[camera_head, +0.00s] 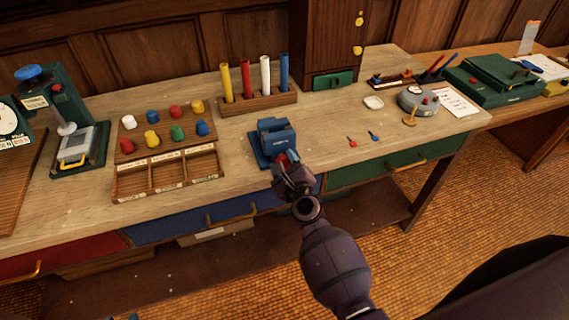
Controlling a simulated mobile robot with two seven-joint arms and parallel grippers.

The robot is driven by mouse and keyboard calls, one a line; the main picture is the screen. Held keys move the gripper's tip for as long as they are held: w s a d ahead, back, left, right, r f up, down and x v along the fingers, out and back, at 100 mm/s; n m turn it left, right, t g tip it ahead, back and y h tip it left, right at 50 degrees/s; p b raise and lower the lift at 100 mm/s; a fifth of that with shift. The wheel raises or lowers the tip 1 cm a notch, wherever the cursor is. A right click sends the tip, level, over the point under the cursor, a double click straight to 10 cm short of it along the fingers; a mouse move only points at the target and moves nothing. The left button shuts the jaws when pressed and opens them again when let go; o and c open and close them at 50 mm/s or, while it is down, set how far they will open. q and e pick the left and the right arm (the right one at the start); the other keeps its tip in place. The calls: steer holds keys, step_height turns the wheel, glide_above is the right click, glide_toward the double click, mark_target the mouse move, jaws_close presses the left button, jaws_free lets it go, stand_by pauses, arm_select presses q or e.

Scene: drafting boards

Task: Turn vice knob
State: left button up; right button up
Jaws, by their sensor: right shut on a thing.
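The blue vice (275,137) stands upright near the front edge of the wooden bench. Its knob is at the vice's front, mostly hidden by my gripper; a small red part (283,158) shows there. My right gripper (287,168) reaches in from the lower right and is shut on the knob, touching the front of the vice. My left gripper is not in this view.
A wooden tray (168,191) with colored pegs is left of the vice. A rack (258,103) of several colored tubes stands behind it. Small red (352,142) and blue (373,136) items lie to the right. The bench between is clear.

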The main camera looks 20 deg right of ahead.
stand_by(0.4)
steer(key=o, duration=0.9)
steer(key=shift+s, duration=0.1)
steer(key=s, duration=1)
steer(key=shift+s+d+b, duration=0.2)
steer(key=shift+s+b, duration=0.15)
steer(key=shift+b, duration=0.05)
